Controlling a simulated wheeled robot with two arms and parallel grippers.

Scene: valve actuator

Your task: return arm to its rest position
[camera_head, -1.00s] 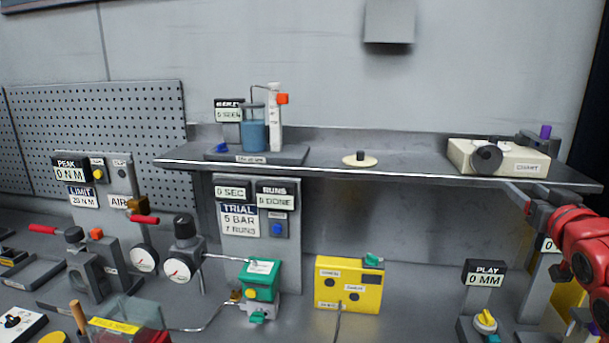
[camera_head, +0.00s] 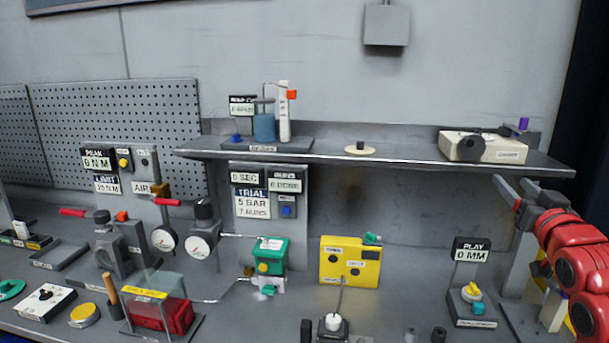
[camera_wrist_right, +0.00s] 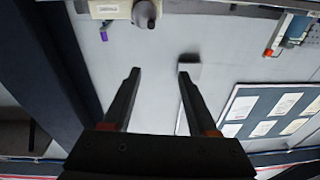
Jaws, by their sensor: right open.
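My right gripper (camera_head: 512,188) is at the right of the head view, at the end of the red right arm (camera_head: 580,255). Its two dark fingers point to the upper left, just below the front edge of the shelf (camera_head: 400,162). In the right wrist view the fingers (camera_wrist_right: 157,75) stand apart with nothing between them. The gripper is open and empty. My left gripper does not show.
A cream box with a dark knob (camera_head: 485,147) sits on the shelf above the right gripper. The PLAY gauge stand (camera_head: 470,290) is left of the arm. A yellow box (camera_head: 350,262) and a green valve unit (camera_head: 270,255) stand on the bench.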

